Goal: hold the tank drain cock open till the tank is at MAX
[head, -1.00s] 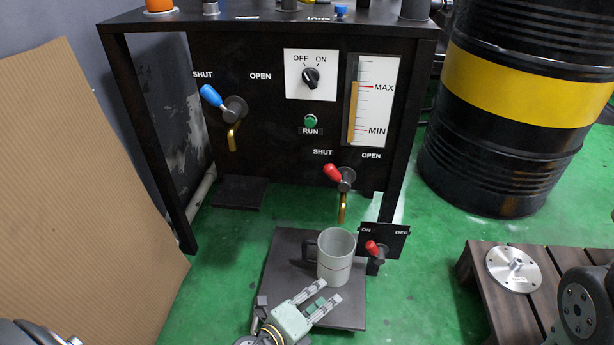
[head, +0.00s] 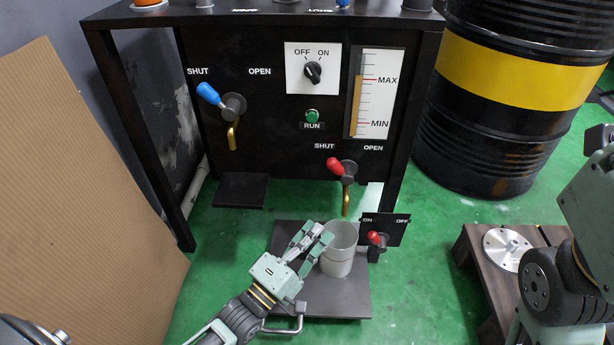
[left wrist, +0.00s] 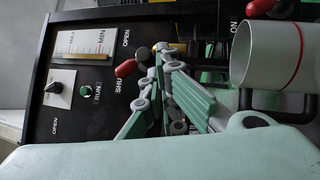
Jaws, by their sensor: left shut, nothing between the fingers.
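The red-handled cock (head: 340,168) sits below the gauge, its handle pointing to SHUT, with a brass spout under it; its handle also shows in the left wrist view (left wrist: 125,68). The blue-handled cock (head: 217,100) also points to SHUT. The level gauge (head: 374,95) shows an amber column reaching about the MAX mark. My left gripper (head: 317,233) is shut and empty, beside the mug's left side and below the red cock. My right gripper is not in view.
A small panel with a red ON/OFF lever (head: 378,239) stands right of the mug. A rotary switch (head: 313,72) and green RUN button (head: 312,116) are above. A black drum (head: 500,130), a wooden bench (head: 485,265) and cardboard (head: 95,190) flank the fixture.

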